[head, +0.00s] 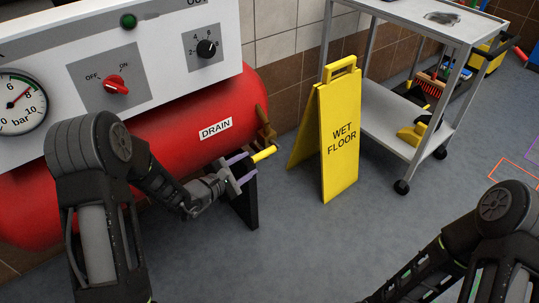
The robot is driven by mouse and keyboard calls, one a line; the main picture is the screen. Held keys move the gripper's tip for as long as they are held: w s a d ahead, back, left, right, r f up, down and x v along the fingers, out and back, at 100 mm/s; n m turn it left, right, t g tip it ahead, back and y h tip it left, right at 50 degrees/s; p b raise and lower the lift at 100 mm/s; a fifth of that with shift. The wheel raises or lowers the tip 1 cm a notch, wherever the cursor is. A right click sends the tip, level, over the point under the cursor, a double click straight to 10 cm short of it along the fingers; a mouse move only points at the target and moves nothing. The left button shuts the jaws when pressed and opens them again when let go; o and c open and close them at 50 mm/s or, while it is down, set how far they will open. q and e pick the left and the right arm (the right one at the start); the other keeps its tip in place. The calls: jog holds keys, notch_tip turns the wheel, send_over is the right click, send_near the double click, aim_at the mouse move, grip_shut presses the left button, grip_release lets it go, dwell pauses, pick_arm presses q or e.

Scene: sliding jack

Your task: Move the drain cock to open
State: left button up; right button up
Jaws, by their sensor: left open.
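The red tank (165,140) carries a white DRAIN label (215,129). To the right of the label, a brass-coloured fitting (265,122) sticks out at the tank's end. Below it is a yellow bar-shaped handle (265,153), which looks like the drain cock's lever, pointing right and slightly up. My left gripper (244,168) is open at the near left end of this handle. Its purple-grey fingers lie close to the handle; I cannot tell whether they touch it. The gripper hides where the handle joins the tank. My right arm shows at the lower right, its gripper out of view.
A white panel (160,50) with a gauge, red knob (116,85) and black knob (206,48) stands above the tank. A yellow WET FLOOR sign (341,135) stands right of the handle. A grey cart (388,115) is behind it. The floor in front is clear.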

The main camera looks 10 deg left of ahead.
aim_at(261, 156)
pick_arm(q)
jog(key=shift+r, duration=0.25)
jog(key=shift+m, duration=0.3)
jog(key=shift+d+f, duration=0.1)
jog(key=shift+w+d+f, duration=0.1)
jog(key=shift+w, duration=0.15)
jog(key=b+x, duration=0.1)
jog(key=x, duration=0.6)
jog(key=shift+w, duration=0.1)
jog(key=shift+c, duration=0.5)
grip_shut()
dwell(0.4)
